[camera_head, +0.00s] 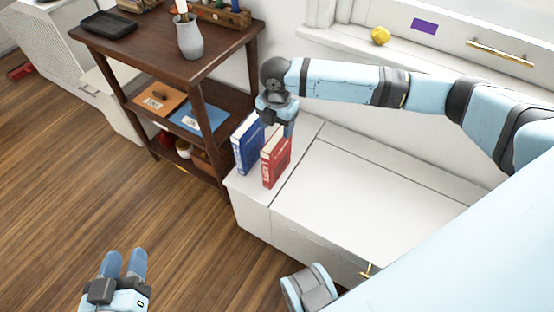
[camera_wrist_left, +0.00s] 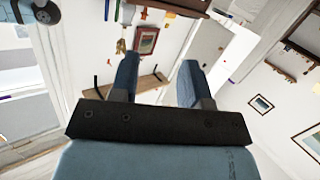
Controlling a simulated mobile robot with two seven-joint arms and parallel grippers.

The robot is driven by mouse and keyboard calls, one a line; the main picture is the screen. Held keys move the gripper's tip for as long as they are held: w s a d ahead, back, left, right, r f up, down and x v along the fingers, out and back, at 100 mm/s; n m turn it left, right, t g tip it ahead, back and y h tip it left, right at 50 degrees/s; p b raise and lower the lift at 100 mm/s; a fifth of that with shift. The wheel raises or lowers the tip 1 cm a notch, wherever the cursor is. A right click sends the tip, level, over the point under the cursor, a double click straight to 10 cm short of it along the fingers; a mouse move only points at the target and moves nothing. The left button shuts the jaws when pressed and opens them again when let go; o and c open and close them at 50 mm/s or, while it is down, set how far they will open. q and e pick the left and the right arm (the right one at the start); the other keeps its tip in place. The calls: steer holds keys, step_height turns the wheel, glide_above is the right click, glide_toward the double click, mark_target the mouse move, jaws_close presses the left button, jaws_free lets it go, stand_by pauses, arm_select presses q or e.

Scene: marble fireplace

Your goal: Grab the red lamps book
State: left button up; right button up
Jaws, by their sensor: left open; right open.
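The red book (camera_head: 275,165) stands upright on the left end of the white cabinet, spine facing me, with white lettering too small to read surely. A blue book (camera_head: 246,146) stands just left of and behind it. My right gripper (camera_head: 279,128) is open and points down at the top back of the red book. Whether its fingers straddle or touch the book I cannot tell. My left gripper (camera_head: 125,264) is open and empty over the wooden floor, far from the books. Its open fingers also show in the left wrist view (camera_wrist_left: 158,80).
The white cabinet top (camera_head: 345,190) is bare right of the books. A dark wooden shelf (camera_head: 150,50) stands left, holding a grey vase (camera_head: 190,38), a black tray (camera_head: 108,25) and orange (camera_head: 158,98) and blue (camera_head: 199,115) folders. A lemon (camera_head: 380,36) lies on the sill.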

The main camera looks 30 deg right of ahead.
mark_target(277, 137)
step_height(277, 137, down, 2)
steer(key=shift+f+b, duration=0.2)
steer(key=shift+b, duration=0.1)
step_height(277, 137, down, 4)
steer(key=shift+r+b, duration=0.1)
steer(key=shift+b, duration=0.85)
steer(key=shift+f, duration=0.4)
arm_select(q)
steer(key=r+t, duration=0.1)
steer(key=r, duration=0.1)
steer(key=d+r+h, duration=0.1)
steer(key=d+r+t+h, duration=0.1)
steer(key=r, duration=0.1)
steer(key=shift+w+r+t, duration=0.15)
steer(key=shift+r+t, duration=0.15)
arm_select(e)
jaws_close()
